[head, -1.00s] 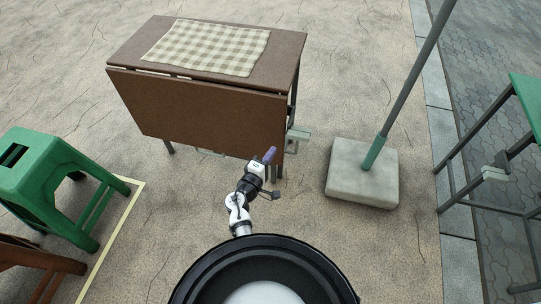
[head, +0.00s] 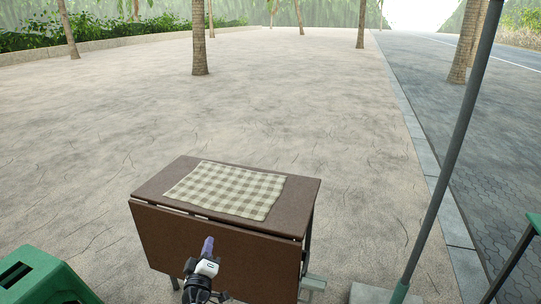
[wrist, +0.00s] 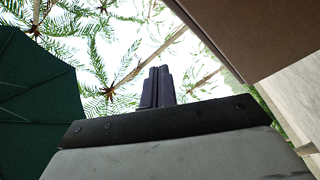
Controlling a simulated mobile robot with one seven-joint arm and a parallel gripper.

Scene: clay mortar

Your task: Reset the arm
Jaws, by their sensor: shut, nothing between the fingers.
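My gripper (head: 208,244) shows in the head view in front of the brown table's near drop panel, with its purple-grey fingers pointing up. In the wrist view the two dark fingers (wrist: 158,87) stand side by side, pressed together with nothing between them. Palm fronds and bright sky show behind them, so the wrist camera looks upward.
The brown folding table (head: 300,205) carries a checked cloth (head: 228,190). A green stool (head: 42,278) stands at lower left. A grey pole (head: 452,160) rises from a concrete base (head: 370,294) at right. A dark green canopy (wrist: 38,105) shows overhead. Paved ground beyond the table is open.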

